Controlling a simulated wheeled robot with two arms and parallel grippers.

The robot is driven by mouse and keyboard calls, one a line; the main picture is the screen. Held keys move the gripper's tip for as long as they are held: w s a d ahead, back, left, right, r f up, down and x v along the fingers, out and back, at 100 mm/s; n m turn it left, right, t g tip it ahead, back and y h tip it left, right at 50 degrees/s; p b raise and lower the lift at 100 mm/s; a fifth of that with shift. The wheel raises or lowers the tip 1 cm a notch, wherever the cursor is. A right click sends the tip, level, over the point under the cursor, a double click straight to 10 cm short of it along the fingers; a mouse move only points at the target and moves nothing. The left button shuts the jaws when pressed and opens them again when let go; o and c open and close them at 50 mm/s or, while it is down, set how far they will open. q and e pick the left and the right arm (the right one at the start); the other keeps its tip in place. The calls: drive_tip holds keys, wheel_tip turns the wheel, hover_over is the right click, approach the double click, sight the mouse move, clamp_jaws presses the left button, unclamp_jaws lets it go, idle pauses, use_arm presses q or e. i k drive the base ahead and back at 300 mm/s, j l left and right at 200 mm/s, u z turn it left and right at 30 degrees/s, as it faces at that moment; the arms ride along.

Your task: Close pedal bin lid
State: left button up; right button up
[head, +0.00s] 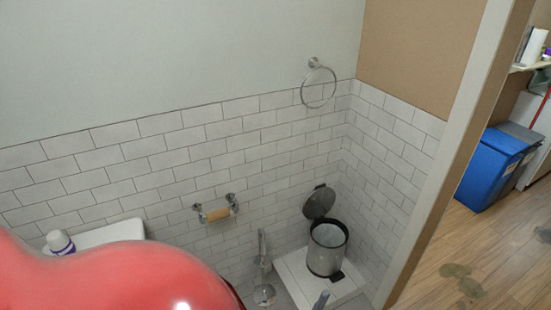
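A small pedal bin (326,258) stands upright in the corner on a low white platform, against the tiled wall. Its dark round lid (319,202) is open, raised steeply behind the rim toward the wall. The bin's pale inside shows, and a dark pedal (338,276) sticks out at the foot of its front.
A toilet brush stand (263,292) stands left of the bin. A paper roll holder (216,213) and a towel ring (318,87) are on the wall. A white cistern (112,233) carries a bottle (60,242). A doorway at right shows a blue bin (486,170) and open wooden floor.

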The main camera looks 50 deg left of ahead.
sight(319, 202)
drive_tip(key=u, duration=1.15)
drive_tip(key=i+l+u, duration=0.4)
drive_tip(key=i+l, duration=0.2)
drive_tip(key=l, duration=0.2)
drive_tip(key=i+l+u, duration=0.15)
drive_tip(key=i+l, duration=0.15)
drive_tip(key=i+l+u, duration=0.2)
drive_tip(key=l, duration=0.25)
drive_tip(key=i+l+u, duration=0.15)
drive_tip(key=i+l, duration=0.25)
drive_tip(key=i, duration=0.2)
